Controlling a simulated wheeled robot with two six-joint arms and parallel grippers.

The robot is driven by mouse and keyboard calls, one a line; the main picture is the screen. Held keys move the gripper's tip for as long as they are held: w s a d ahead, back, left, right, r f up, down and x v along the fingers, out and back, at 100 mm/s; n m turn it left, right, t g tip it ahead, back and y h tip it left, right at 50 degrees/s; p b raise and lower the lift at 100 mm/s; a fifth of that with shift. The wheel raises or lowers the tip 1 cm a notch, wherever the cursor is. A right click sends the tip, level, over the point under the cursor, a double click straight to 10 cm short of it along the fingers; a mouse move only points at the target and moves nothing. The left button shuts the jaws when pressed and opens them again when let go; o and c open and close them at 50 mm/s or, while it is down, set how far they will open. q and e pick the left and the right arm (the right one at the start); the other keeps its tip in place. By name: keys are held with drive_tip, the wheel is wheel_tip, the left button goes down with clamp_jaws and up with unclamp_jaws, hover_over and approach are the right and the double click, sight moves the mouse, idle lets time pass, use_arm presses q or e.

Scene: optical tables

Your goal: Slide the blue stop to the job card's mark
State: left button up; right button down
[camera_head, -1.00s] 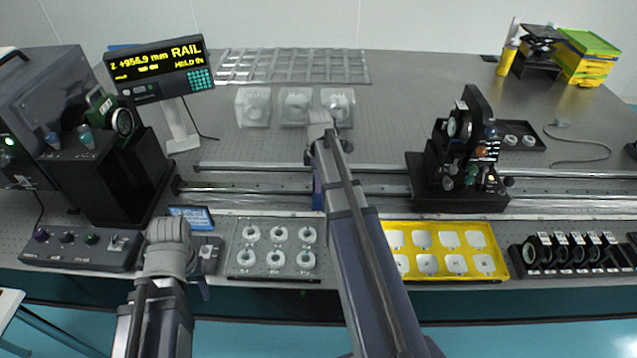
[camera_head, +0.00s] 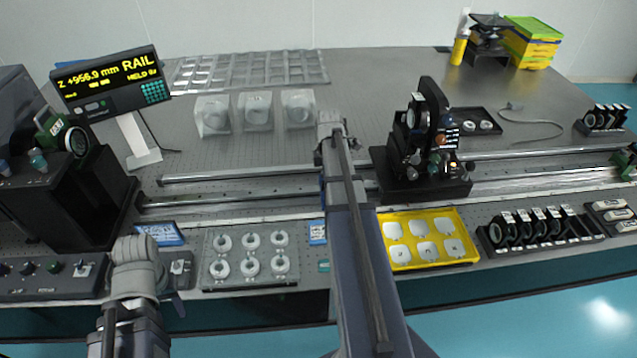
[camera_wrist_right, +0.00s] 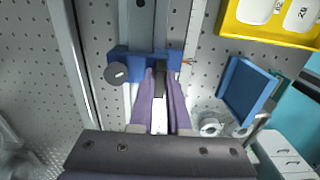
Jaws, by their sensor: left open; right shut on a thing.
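The blue stop (camera_wrist_right: 125,66) sits across the rail in the right wrist view, with a dark round knob at its left. My right gripper (camera_wrist_right: 159,92) is shut on its near side. In the head view my right arm hides most of the stop, and this gripper (camera_head: 324,160) is hard to make out. My left gripper (camera_head: 178,298) is open and empty at the front edge, largely hidden by its own arm. A small blue-framed card (camera_head: 161,234) stands left of the clear tray; its writing is too small to read.
A black optics carriage (camera_head: 422,180) stands on the rails (camera_head: 250,172), right of my right arm. A clear tray of rings (camera_head: 248,285) and a yellow tray (camera_head: 470,258) lie in front. Another blue card (camera_head: 317,233) stands beside my right arm.

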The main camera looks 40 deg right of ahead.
drive_tip(key=c, duration=0.9)
unclamp_jaws()
wheel_tip(320, 180, up, 8)
drive_tip(key=p, duration=0.8)
drive_tip(key=shift+f, duration=0.1)
drive_tip(key=shift+a, duration=0.1)
